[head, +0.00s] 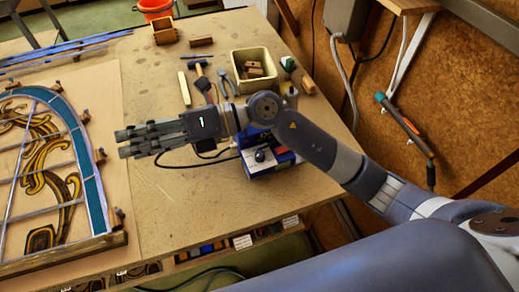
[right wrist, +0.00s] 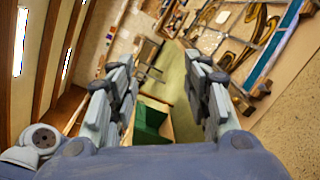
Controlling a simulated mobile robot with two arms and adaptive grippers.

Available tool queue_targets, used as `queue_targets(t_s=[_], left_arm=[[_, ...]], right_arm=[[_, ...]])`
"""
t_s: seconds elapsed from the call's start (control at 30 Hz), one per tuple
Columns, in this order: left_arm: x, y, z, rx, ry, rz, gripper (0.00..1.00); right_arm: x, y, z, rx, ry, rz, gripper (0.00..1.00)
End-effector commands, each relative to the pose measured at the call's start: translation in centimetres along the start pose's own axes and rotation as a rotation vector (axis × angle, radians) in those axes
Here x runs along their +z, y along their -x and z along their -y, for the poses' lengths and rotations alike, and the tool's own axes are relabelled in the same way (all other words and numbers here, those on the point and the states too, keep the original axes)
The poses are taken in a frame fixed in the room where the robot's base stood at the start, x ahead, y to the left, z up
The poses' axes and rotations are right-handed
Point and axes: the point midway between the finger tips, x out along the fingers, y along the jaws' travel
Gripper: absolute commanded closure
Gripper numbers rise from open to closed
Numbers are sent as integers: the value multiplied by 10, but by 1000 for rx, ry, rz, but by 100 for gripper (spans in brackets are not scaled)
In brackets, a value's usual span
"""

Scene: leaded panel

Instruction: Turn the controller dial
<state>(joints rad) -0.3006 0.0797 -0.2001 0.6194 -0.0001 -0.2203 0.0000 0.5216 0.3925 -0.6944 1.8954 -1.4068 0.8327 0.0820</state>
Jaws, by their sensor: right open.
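The controller (head: 266,165) is a small blue and white box near the front edge of the workbench. A dark round dial (head: 264,155) sits on it, and my right arm partly covers the box. My right gripper (head: 125,140) is to the left of the controller, over the bare bench, pointing left and away from the dial. In the right wrist view its two fingers (right wrist: 160,62) are apart with nothing between them. The controller is not seen in that view. My left gripper is out of view.
A leaded panel (head: 70,185) in a wooden frame lies at the left of the workbench (head: 180,215). Pliers (head: 226,82), a hammer (head: 203,84) and a cream bin (head: 254,70) with wood blocks lie behind the arm. A dark cable runs along the bench beside the controller.

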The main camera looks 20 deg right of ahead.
Motion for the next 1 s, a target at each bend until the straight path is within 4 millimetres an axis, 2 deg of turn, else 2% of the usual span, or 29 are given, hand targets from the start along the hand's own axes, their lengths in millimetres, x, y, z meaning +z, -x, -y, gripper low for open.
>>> queue_targets(t_s=[0.07, 0.17, 0.27, 0.3, 0.4, 0.5, 0.6, 0.73, 0.87, 1.0], left_arm=[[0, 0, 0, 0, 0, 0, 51], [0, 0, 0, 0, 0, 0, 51], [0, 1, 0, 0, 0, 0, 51], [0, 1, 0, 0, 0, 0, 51], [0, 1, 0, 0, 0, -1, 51], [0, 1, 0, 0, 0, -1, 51], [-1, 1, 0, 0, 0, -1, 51], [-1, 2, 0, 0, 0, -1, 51], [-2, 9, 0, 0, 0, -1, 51], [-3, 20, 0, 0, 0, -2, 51]], right_arm=[[-18, 6, 29, -132, 91, -169, 55], [-36, 30, 71, -320, 174, -378, 55], [-42, 73, 112, -532, 230, -571, 55], [-41, 94, 126, -620, 242, -642, 55], [-32, 147, 151, -827, 249, -788, 55], [-20, 194, 161, -995, 234, -889, 55], [-12, 224, 164, -1104, 214, -950, 55], [-9, 241, 165, -1163, 198, -981, 55], [-15, 241, 174, -1165, 193, -986, 55], [-29, 240, 193, -1162, 190, -986, 55]])
